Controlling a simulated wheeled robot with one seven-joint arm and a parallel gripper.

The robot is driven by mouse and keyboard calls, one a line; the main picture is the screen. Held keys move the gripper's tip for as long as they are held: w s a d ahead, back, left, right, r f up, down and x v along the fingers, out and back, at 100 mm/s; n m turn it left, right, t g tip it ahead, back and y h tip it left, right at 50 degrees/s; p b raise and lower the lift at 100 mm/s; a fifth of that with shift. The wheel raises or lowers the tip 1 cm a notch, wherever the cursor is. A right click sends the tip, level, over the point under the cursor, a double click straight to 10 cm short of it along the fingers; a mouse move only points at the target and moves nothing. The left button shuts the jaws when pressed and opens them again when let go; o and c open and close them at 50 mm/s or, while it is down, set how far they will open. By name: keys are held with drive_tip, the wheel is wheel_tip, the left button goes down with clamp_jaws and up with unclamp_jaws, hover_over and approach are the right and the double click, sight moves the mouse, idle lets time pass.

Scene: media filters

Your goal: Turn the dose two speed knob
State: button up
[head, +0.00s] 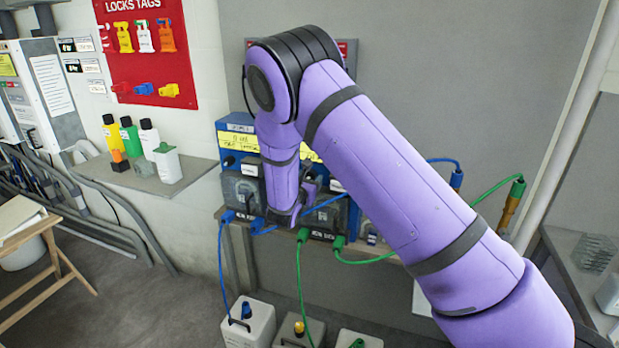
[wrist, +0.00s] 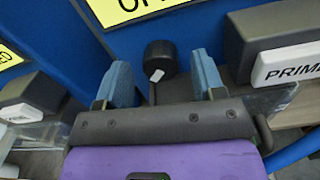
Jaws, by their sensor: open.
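In the wrist view a round black knob (wrist: 160,60) with a white mark sits on a blue panel (wrist: 215,30). My gripper (wrist: 162,78) is open, with one blue finger on each side of the knob. Gaps show between the knob and both fingers, so it is not gripped. In the head view my purple arm reaches down to the blue-topped pump units (head: 237,140) on a shelf and hides the knob and my fingertips. I cannot read a label that names this knob as dose two.
A dark block with a white PRIME label (wrist: 290,63) stands close right of the right finger. Another dark labelled block (wrist: 32,100) is at left. A yellow label (wrist: 130,8) is above.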

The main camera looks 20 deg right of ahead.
drive_tip(key=shift+x, duration=0.85)
drive_tip(key=shift+c, duration=0.3)
drive_tip(key=c, duration=0.9)
drive_tip(key=shift+o, duration=0.2)
drive_tip(key=shift+m, duration=0.3)
drive_tip(key=m, duration=0.4)
drive_tip(key=shift+m, duration=0.3)
drive_tip(key=m, duration=0.5)
drive_tip(key=shift+s+f, duration=0.1)
drive_tip(key=shift+m, duration=0.3)
